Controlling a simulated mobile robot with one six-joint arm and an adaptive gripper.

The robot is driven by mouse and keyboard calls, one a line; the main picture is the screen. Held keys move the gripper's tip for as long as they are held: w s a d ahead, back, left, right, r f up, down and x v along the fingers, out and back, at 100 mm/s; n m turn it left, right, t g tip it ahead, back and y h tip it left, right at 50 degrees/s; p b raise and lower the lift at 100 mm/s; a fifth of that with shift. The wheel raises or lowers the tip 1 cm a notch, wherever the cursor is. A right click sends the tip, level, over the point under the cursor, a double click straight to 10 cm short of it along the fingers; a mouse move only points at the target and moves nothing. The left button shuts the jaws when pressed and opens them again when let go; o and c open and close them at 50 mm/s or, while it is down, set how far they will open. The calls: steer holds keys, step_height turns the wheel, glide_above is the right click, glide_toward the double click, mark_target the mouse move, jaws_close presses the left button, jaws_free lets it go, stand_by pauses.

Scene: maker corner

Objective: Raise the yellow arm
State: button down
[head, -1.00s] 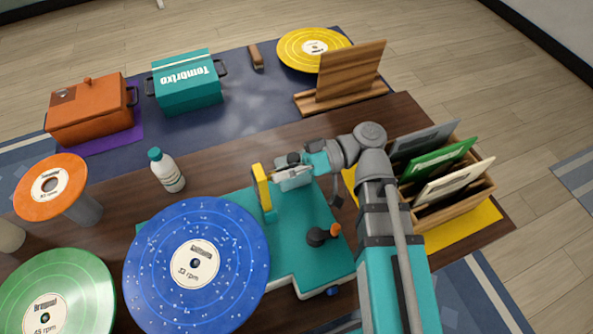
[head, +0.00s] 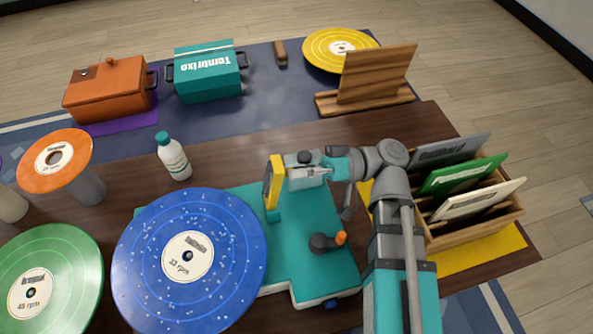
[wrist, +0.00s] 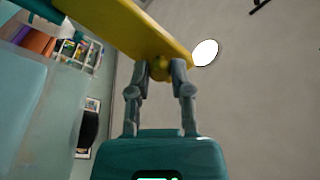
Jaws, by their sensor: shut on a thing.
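The yellow arm (head: 273,183) stands up steeply from a teal mount on the teal turntable base (head: 311,262). In the wrist view the yellow arm (wrist: 135,30) crosses the upper part of the picture. My gripper (head: 285,172) reaches it from the right, and its two fingers (wrist: 160,72) are closed on a small yellow knob on the arm. A blue speckled record (head: 215,222) lies on the turntable to the left of the arm. The exact contact is too small to tell in the head view.
A white bottle (head: 173,160) stands left of the arm. A wooden crate with record sleeves (head: 470,228) is close to my arm on the right. A dark knob with an orange tip (head: 325,243) sits on the base. Orange and green records lie at left.

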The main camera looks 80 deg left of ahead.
steer(key=c, duration=0.5)
jaws_free()
steer(key=shift+c, duration=0.2)
